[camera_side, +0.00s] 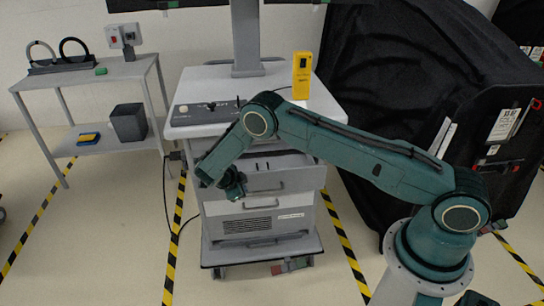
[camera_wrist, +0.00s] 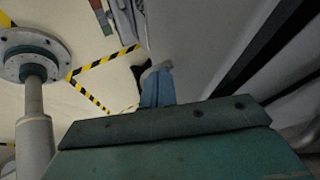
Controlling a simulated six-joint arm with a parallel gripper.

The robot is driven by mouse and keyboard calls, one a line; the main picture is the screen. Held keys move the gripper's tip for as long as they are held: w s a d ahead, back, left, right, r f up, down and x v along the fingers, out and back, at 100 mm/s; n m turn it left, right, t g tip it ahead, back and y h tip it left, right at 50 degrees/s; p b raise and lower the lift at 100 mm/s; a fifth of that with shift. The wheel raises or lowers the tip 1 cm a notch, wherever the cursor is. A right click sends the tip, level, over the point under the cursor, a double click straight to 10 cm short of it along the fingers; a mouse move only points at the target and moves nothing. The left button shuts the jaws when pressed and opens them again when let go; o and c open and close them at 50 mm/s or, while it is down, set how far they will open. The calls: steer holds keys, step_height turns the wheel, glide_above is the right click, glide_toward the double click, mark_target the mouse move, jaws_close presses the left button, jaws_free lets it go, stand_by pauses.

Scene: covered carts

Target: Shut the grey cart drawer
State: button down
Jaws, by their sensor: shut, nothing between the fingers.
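The grey cart (camera_side: 310,215) stands in the middle of the side view. Its upper drawer (camera_side: 290,181) is pulled partly out: its front sits forward of the cart body, and a strip of its inside shows above the front. My gripper (camera_side: 236,188) is shut and empty, in front of the drawer's left part. I cannot tell whether it touches the front. In the wrist view the shut fingers (camera_wrist: 157,86) show beside a large grey surface (camera_wrist: 225,45), probably the cart. My arm hides part of the cart's upper left.
A yellow device (camera_side: 301,75) stands on the cart top. A grey side table (camera_side: 90,75) is at the left, with cables hanging between it and the cart. A black-covered cart (camera_side: 385,75) is behind my arm at the right. Floor with striped tape is open in front.

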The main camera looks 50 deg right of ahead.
steer(key=shift+w+d, duration=2.4)
steer(key=shift+d, duration=0.05)
steer(key=shift+a+r, duration=0.15)
steer(key=v, duration=0.9)
steer(key=shift+a+r, duration=0.2)
steer(key=shift+r, duration=0.05)
steer(key=shift+s+d, duration=0.1)
steer(key=shift+d, duration=0.05)
